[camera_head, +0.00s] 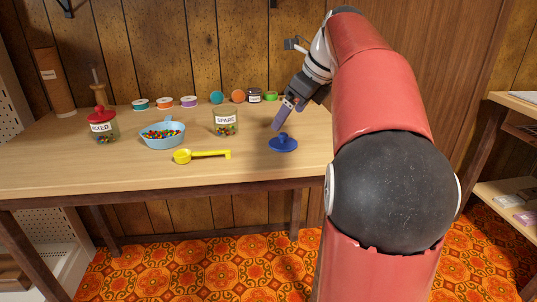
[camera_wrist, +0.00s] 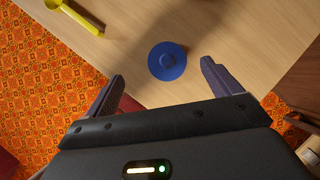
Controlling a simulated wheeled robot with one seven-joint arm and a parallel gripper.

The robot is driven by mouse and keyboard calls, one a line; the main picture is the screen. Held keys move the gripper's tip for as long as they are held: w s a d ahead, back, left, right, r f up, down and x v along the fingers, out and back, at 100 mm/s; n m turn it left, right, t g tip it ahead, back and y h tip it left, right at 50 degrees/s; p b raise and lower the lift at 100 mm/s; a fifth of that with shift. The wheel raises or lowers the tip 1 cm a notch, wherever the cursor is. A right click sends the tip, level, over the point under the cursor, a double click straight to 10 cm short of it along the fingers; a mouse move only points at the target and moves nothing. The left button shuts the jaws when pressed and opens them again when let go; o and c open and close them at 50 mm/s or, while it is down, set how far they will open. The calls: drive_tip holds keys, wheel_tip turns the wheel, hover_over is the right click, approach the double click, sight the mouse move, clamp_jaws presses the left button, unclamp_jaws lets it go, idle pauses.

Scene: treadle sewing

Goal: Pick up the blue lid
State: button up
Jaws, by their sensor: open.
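The blue lid (camera_head: 283,144) is a flat round disc with a raised knob, lying on the right part of the wooden table. In the wrist view the blue lid (camera_wrist: 167,62) lies ahead of my fingers, roughly between their lines. My gripper (camera_head: 281,116) is above the table, close over the lid, with its fingers pointing down. In the wrist view my gripper (camera_wrist: 160,82) is open, with its two fingers wide apart and nothing between them. The lid's contact with the fingers does not show; they look apart.
A yellow scoop (camera_head: 203,155) lies left of the lid on the table (camera_head: 70,165). A glass jar labelled SPARE (camera_head: 226,122), a light blue bowl of beads (camera_head: 163,135) and a red-lidded MIXED jar (camera_head: 103,125) stand further left. Thread spools (camera_head: 165,103) line the back.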

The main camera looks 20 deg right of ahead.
sight(283, 134)
drive_tip(key=shift+w+d+m, duration=0.2)
drive_tip(key=shift+d+m, duration=0.05)
drive_tip(key=shift+m, duration=0.25)
drive_tip(key=shift+w+f, duration=0.15)
drive_tip(key=shift+f, duration=0.15)
drive_tip(key=shift+b+x, duration=0.4)
drive_tip(key=shift+x, duration=0.55)
drive_tip(key=x, duration=0.1)
drive_tip(key=b+x, duration=0.1)
drive_tip(key=x, duration=0.3)
drive_tip(key=shift+s+d+f+b, duration=0.25)
drive_tip(key=shift+f+b, duration=0.1)
drive_tip(key=c, duration=1.1)
